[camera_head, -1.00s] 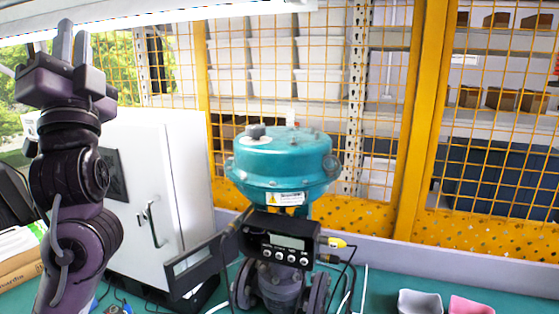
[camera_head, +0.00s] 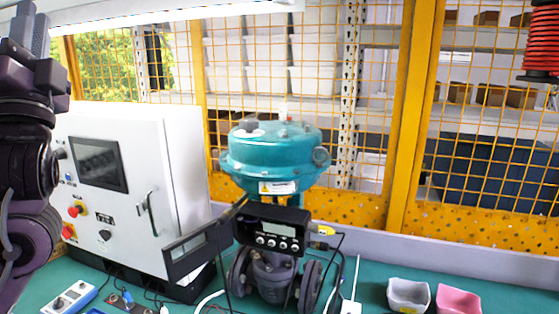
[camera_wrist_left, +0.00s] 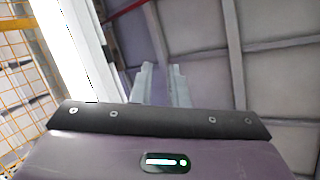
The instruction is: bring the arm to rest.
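My left gripper (camera_head: 29,24) is at the upper left in the head view, raised with its fingers pointing up, partly cut off by the frame edge. In the left wrist view its two fingertips (camera_wrist_left: 161,72) stand slightly apart with nothing seen between them. The forearm below it is upright, left of the white control cabinet (camera_head: 182,180) and overlapping its left side. The teal valve actuator (camera_head: 275,158) stands upright at the centre, with the black positioner (camera_head: 273,229) on its front. My right gripper is not in view.
A grey bin (camera_head: 408,295) and a pink bin (camera_head: 457,300) stand on the green bench at lower right. A white switch box (camera_head: 68,298) and cables lie at lower left. A yellow mesh fence (camera_head: 405,130) stands behind. A red coil (camera_head: 541,45) hangs at upper right.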

